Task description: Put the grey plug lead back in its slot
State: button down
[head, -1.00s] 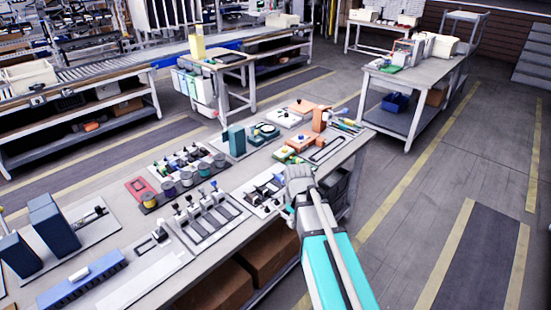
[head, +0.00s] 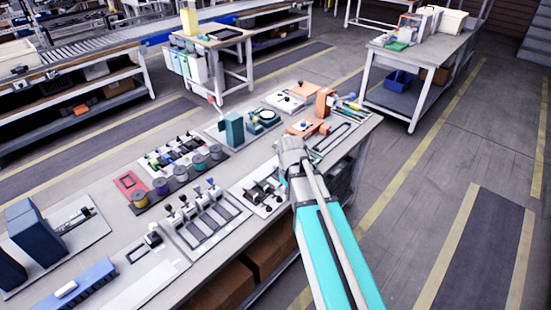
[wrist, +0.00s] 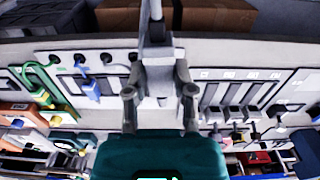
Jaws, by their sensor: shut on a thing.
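My gripper (wrist: 159,92) is in the middle of the wrist view, its two fingers closed on a pale grey piece (wrist: 157,66), which I take to be the grey plug lead. A thin grey length runs from it to the top edge of the picture. In the head view my gripper (head: 292,150) is over the bench's right side, and what it holds is hidden. A white board (wrist: 75,82) with several dark plugs and a blue plug (wrist: 92,90) lies left of it in the wrist view; the board also shows in the head view (head: 250,200). I cannot tell which slot is empty.
A slotted tray (head: 205,240) with several upright handles stands left of the board. A green lead (wrist: 38,75) is at the wrist view's left. Several spools (head: 180,178) and an orange block (head: 323,101) stand on the bench. Brown boxes (head: 228,288) are underneath.

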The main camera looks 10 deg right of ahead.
jog(key=shift+w+d, duration=0.1)
jog(key=shift+d, duration=0.1)
jog(key=shift+w, duration=0.2)
jog(key=b, duration=0.4)
send_over(273, 181)
notch_tip(273, 181, down, 4)
jog(key=shift+s+m, duration=0.15)
jog(key=shift+m, duration=0.15)
notch_tip(273, 181, down, 8)
jog(key=b, duration=0.7)
jog(key=shift+r+b, duration=0.2)
jog(key=shift+b, duration=0.15)
jog(key=shift+f+b, duration=0.6)
dwell(0.5)
dwell(0.4)
